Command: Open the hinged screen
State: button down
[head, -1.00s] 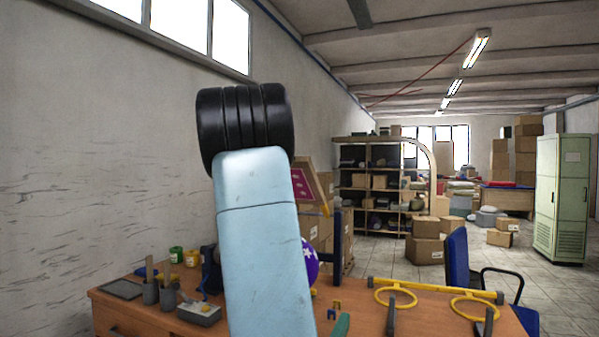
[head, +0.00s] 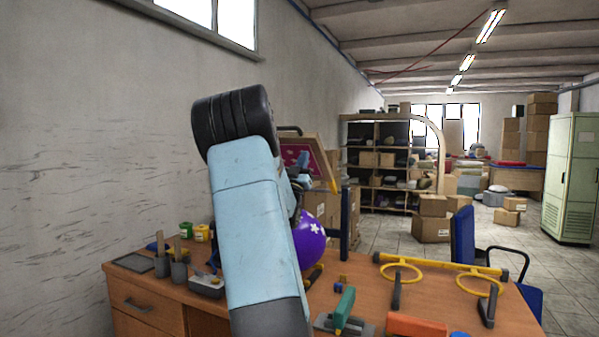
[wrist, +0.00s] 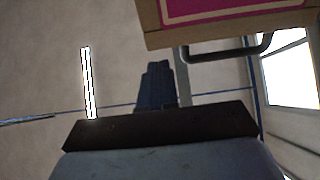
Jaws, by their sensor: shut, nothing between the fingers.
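The hinged screen (head: 323,158), a wooden frame with a magenta printed panel, stands tilted up behind my arm in the head view. Its left part is partly hidden by my arm. In the wrist view the screen's wooden edge (wrist: 225,27) fills the upper right, with a dark bar handle (wrist: 230,54) beside it. My gripper (wrist: 157,68) shows its blue fingers together and empty, to the left of the handle and apart from it. In the head view the gripper (head: 302,162) is small and partly hidden, close to the screen. A purple balloon with white stars (head: 311,240) sits below the screen.
The wooden table (head: 400,297) carries a yellow rack with rings (head: 440,264), a green-handled tool (head: 344,306), an orange block (head: 417,326) and, at left, cups (head: 178,272) and paint jars (head: 202,232). A blue chair (head: 463,235) stands at the right edge.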

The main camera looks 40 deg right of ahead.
aim_at(310, 138)
jog(key=shift+x, duration=2.95)
